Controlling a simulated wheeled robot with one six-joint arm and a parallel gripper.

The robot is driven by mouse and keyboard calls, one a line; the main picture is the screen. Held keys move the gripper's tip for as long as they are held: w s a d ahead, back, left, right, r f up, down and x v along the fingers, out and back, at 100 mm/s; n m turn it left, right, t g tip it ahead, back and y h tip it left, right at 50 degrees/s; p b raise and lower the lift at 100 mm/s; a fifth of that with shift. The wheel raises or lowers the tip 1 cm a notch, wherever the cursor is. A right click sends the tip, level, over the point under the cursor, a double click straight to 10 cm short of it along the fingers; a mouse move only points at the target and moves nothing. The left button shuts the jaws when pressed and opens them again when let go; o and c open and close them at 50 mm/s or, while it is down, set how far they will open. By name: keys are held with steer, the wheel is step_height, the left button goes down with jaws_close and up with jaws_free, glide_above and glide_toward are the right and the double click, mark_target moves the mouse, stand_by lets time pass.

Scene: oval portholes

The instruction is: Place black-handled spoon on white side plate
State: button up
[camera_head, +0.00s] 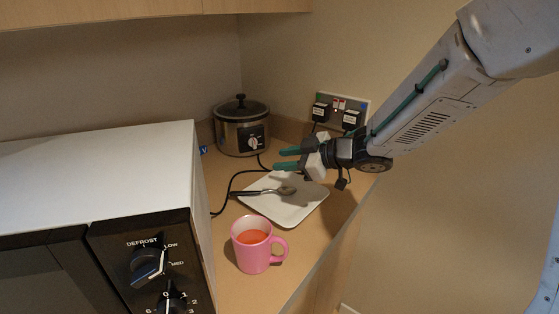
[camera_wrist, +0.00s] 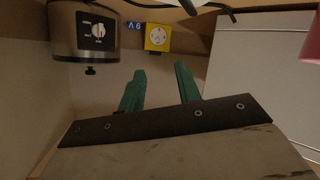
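The black-handled spoon (camera_head: 262,192) lies on the white side plate (camera_head: 291,211) in the head view. Its metal bowl points right and its dark handle reaches the plate's left edge. The plate rests on the wooden counter. My gripper (camera_head: 282,159) is above the plate's back edge, apart from the spoon, with its green fingers spread and nothing seen between them. The wrist view also shows the open fingers of my gripper (camera_wrist: 160,88). A sliver of white at the top of the wrist view may be the plate; the spoon cannot be made out surely there.
A pink mug (camera_head: 252,252) with orange-red contents stands in front of the plate. A white microwave (camera_head: 100,170) fills the left. A slow cooker (camera_head: 241,135) stands at the back, its black cord running beside the plate. Plugged sockets (camera_head: 338,108) are on the wall behind.

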steer(key=s+d+r+m+t+h, duration=0.2)
steer(key=d+r+m+h, duration=0.15)
steer(key=d, duration=0.45)
steer(key=s+d+r+m+t+h, duration=0.25)
steer(key=d+h, duration=0.25)
steer(key=d, duration=0.3)
steer(key=s+d+r+m+t+h, duration=0.1)
steer(key=d+r+m+h, duration=0.3)
steer(key=d, duration=0.4)
steer(key=s+d+f+m+g+h, duration=0.1)
steer(key=s+d+f+m+g, duration=0.15)
steer(key=s, duration=0.45)
steer(key=s+d+f+m+g+h, duration=0.1)
steer(key=s+d+m+g+h, duration=0.15)
steer(key=s, duration=0.45)
steer(key=s+a+f+g+y, duration=0.1)
steer(key=s+a+g+y, duration=0.1)
steer(key=s, duration=0.5)
steer(key=s+a+m+g+y, duration=0.1)
steer(key=s+a+g, duration=0.2)
steer(key=s, duration=0.4)
steer(key=shift+a+f+g+y, duration=0.3)
steer(key=shift+f+g+y, duration=0.05)
steer(key=shift+y, duration=0.05)
steer(key=shift+w, duration=0.1)
